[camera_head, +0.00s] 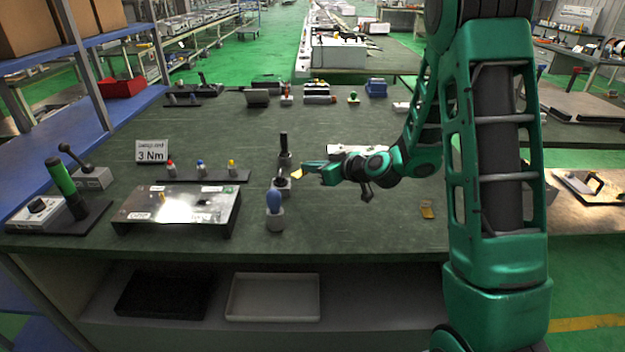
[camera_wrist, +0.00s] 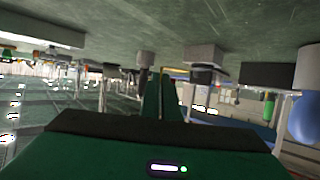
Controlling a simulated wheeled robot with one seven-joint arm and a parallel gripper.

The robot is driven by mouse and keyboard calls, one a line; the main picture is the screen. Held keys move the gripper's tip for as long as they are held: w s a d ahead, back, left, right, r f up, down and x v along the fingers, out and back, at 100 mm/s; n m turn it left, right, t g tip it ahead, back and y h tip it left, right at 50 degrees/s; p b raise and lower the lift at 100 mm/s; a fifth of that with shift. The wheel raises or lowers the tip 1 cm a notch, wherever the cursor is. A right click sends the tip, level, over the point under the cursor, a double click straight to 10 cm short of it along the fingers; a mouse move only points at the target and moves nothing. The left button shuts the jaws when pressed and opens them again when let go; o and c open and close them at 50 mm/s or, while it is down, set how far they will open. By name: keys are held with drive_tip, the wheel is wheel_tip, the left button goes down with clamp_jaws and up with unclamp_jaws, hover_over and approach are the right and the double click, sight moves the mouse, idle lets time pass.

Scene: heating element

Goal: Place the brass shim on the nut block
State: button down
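My gripper (camera_head: 312,166) reaches left over the bench in the head view. A thin yellowish plate, which looks like the brass shim (camera_head: 297,174), is at its fingertips. In the wrist view, which looks upside down, the green fingers (camera_wrist: 161,92) are close together, with the shim's yellow edge (camera_wrist: 176,70) at their tips. A small grey block with a dark top (camera_head: 281,185), apparently the nut block, stands just left of and below the shim in the head view. It also shows in the wrist view (camera_wrist: 205,54). I cannot tell whether the shim touches it.
A metal plate fixture (camera_head: 180,206) and a rack of coloured pieces (camera_head: 202,175) lie left. Another small brass-coloured piece (camera_head: 427,210) lies on the bench at right.

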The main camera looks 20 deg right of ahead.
sight(313, 186)
drive_tip(key=shift+w+d+f, duration=0.25)
drive_tip(key=shift+d+f, duration=0.05)
drive_tip(key=shift+f, duration=1.95)
drive_tip(key=c, duration=2)
unclamp_jaws()
drive_tip(key=shift+f, duration=0.1)
